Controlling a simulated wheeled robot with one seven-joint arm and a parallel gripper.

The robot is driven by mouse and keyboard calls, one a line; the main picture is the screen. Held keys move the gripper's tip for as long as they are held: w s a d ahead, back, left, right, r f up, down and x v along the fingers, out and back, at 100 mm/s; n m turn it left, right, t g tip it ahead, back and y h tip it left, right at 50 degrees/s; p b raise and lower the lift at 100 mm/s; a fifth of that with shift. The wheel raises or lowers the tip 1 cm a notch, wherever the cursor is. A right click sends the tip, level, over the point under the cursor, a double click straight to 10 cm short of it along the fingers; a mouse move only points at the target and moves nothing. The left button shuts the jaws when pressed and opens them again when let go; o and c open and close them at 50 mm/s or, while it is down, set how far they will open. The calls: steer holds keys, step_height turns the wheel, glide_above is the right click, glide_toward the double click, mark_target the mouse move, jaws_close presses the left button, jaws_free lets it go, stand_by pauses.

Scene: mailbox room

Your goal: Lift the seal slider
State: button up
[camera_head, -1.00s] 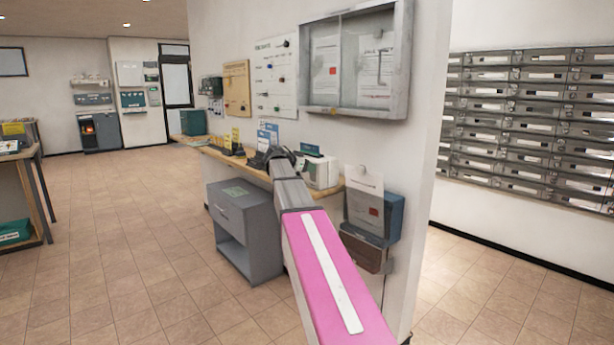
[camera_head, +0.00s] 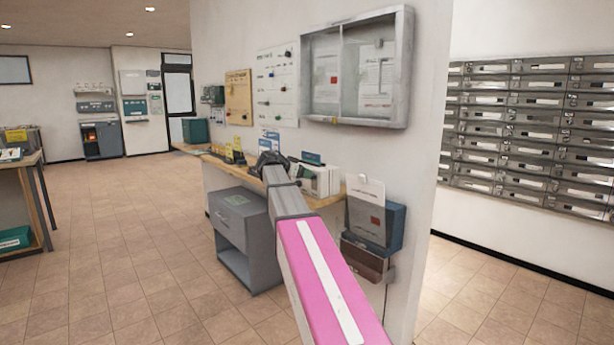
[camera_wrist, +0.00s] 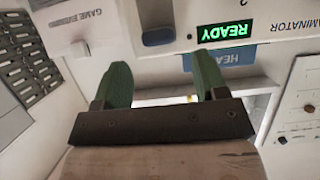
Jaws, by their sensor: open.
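A white machine (camera_wrist: 200,18) fills the top of the wrist view, with upside-down lettering reading "LAMINATOR" and a lit green "READY" display (camera_wrist: 225,31). A raised part with a blue-grey end (camera_wrist: 158,37) sticks out of its face, left of the display. I cannot tell for sure whether this is the seal slider. My gripper (camera_wrist: 160,65) is open, its two green fingers apart with nothing between them, just short of that part. In the head view the white machine (camera_head: 320,180) stands on the shelf, right of my gripper (camera_head: 268,160), whose fingers are too small to make out there.
The machine stands on a narrow wooden shelf (camera_head: 240,172) against the wall. A glass-fronted notice case (camera_head: 358,68) hangs above. A grey cabinet (camera_head: 238,225) stands below. A blue document holder (camera_head: 396,226) is on the wall at right. The tiled floor at left is clear.

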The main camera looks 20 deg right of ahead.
steer(key=v, duration=0.7)
steer(key=s+a+f+n+g+y, duration=0.1)
steer(key=s+a+f+n+y, duration=0.35)
steer(key=f, duration=0.75)
steer(key=s+a+f+n+g+y, duration=0.1)
steer(key=s+f+n+y, duration=0.1)
steer(key=s+f, duration=0.85)
steer(key=s+a+f+n+g+y, duration=0.1)
steer(key=s+a+f+n+y, duration=0.25)
steer(key=f, duration=1.15)
steer(key=s+a+f+n+g+y, duration=0.1)
steer(key=s+a+f+n, duration=0.3)
steer(key=s+f, duration=0.4)
steer(key=s+a+y, duration=0.1)
steer(key=s, duration=0.3)
steer(key=shift+f+g+y, duration=0.2)
steer(key=shift+g+y, duration=0.1)
steer(key=shift+y, duration=0.1)
